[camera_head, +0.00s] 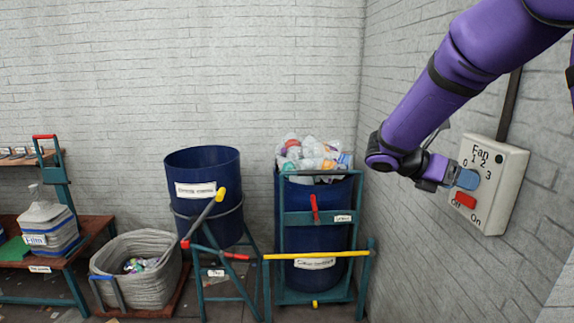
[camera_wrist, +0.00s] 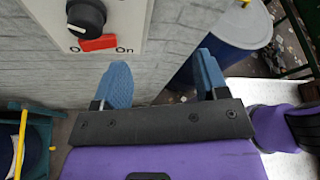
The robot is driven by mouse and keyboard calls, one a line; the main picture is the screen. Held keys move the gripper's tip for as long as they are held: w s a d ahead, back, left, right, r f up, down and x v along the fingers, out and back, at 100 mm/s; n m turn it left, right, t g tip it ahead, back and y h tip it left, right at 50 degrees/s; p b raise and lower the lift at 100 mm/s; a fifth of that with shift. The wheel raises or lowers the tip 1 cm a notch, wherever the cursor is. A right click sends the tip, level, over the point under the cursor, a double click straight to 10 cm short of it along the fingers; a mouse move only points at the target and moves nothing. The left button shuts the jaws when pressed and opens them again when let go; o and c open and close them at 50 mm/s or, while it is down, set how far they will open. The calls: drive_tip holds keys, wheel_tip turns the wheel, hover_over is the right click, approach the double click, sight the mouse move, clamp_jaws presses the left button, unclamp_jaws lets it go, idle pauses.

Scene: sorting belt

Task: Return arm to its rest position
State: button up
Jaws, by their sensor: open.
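My purple arm reaches in from the upper right in the head view, and my gripper (camera_head: 465,179) is at the fan control box (camera_head: 507,170) on the right wall. In the wrist view my gripper (camera_wrist: 162,80) has its two blue fingers spread wide with nothing between them. The box carries the word Fan, numbers, a red switch (camera_head: 465,200) and Off and On labels. In the wrist view a black knob (camera_wrist: 87,17) sits above the red switch (camera_wrist: 99,43), both above and left of the fingers. I cannot tell whether a finger touches the box.
A blue barrel full of plastic waste (camera_head: 318,240) stands in a teal frame below my arm. Left of it are a tilted blue barrel (camera_head: 204,215), a grey woven basket (camera_head: 150,280) and a wooden bench (camera_head: 85,230). The brick wall is close on the right.

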drive_tip(key=s+a+r+m+t+y, duration=0.1)
drive_tip(key=s+a+m+t+y, duration=0.1)
drive_tip(key=s+m+y, duration=0.2)
drive_tip(key=s+a+r+m+t+y, duration=0.2)
drive_tip(key=s+m+y, duration=0.3)
drive_tip(key=s+m, duration=0.5)
drive_tip(key=s+a+r+m+t+y, duration=0.2)
drive_tip(key=s+m, duration=0.5)
drive_tip(key=s, duration=0.5)
drive_tip(key=a+t+y, duration=0.1)
drive_tip(key=a+y, duration=0.1)
drive_tip(key=shift+s+y, duration=0.15)
drive_tip(key=shift+y, duration=0.25)
